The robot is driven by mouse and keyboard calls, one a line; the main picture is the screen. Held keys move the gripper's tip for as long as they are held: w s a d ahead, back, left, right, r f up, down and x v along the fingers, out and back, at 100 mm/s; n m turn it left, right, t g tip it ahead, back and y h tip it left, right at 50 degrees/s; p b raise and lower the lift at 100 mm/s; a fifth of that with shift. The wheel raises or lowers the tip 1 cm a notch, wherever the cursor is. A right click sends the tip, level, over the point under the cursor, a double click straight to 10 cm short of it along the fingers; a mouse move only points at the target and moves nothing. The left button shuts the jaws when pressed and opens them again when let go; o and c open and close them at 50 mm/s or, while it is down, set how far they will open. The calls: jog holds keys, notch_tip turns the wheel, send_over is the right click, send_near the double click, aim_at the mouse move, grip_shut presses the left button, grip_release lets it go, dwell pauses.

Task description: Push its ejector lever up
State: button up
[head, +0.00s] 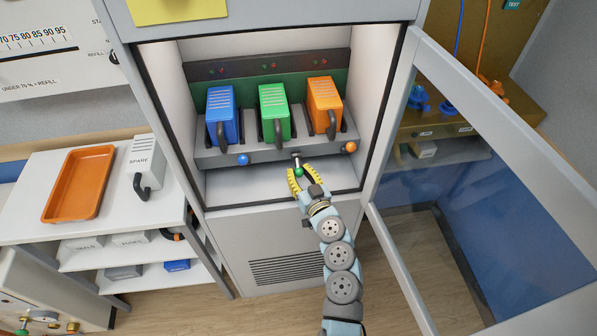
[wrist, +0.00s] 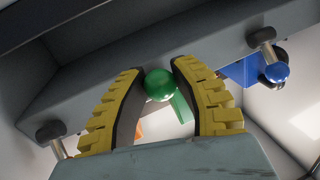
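A green ball-ended lever (head: 299,172) sticks out from the front of the rack shelf (head: 220,158), below the green module (head: 274,113), its knob hanging lower than the blue and orange knobs. My gripper (head: 300,172) is open with its yellow ribbed fingers on either side of the green knob. In the wrist view the green knob (wrist: 160,84) sits between the fingertips of my gripper (wrist: 160,72), close to the right finger; I cannot tell whether they touch. Nothing is held.
A blue knob (head: 243,160) and an orange knob (head: 351,147) flank the lever, under the blue module (head: 222,115) and orange module (head: 324,104). The open glass door (head: 480,170) stands right of my arm. A bench with an orange tray (head: 78,184) and a spare module (head: 146,163) stands left.

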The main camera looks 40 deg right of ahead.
grip_shut()
jog(key=shift+r+p, duration=0.15)
jog(key=shift+p, duration=0.25)
